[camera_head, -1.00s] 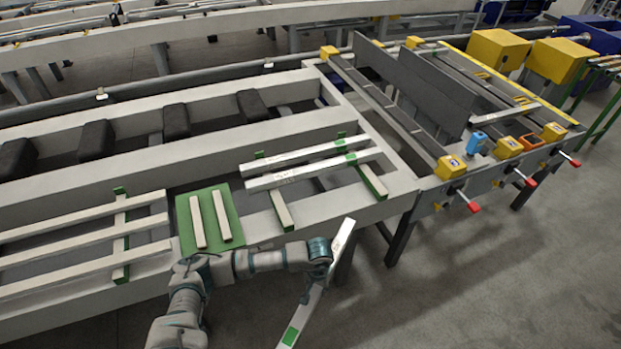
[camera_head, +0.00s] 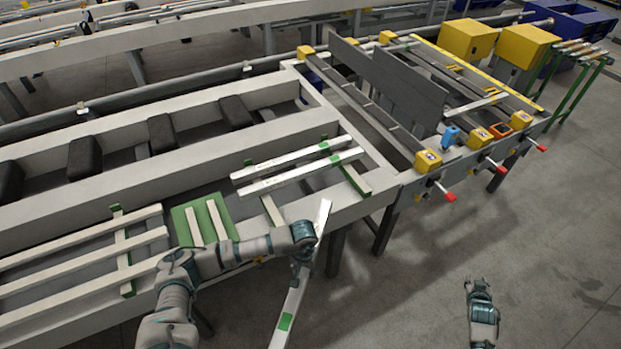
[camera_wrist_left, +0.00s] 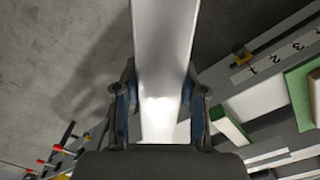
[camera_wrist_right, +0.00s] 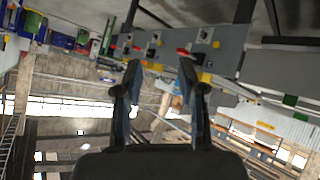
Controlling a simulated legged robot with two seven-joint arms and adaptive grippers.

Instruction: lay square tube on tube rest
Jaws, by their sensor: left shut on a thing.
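My left gripper (camera_head: 303,250) is shut on a pale square tube (camera_head: 319,224) in front of the table's front edge. The tube slants in the head view, with a green band on its lower part. In the left wrist view, the tube (camera_wrist_left: 165,60) runs between the fingers of the left gripper (camera_wrist_left: 160,105). Two green-tipped crossbars (camera_head: 272,210) on the table, seemingly the tube rest, carry two pale tubes (camera_head: 285,178) with green bands. My right gripper (camera_head: 478,287) is over the floor at right; in the right wrist view (camera_wrist_right: 158,85) its fingers are apart and empty.
A green mat (camera_head: 182,228) with two short pale pieces lies left of the crossbars. Several long pale bars (camera_head: 80,262) lie further left. A machine section with yellow blocks (camera_head: 428,159) and red-tipped handles (camera_head: 450,197) adjoins at right. The floor at right is clear.

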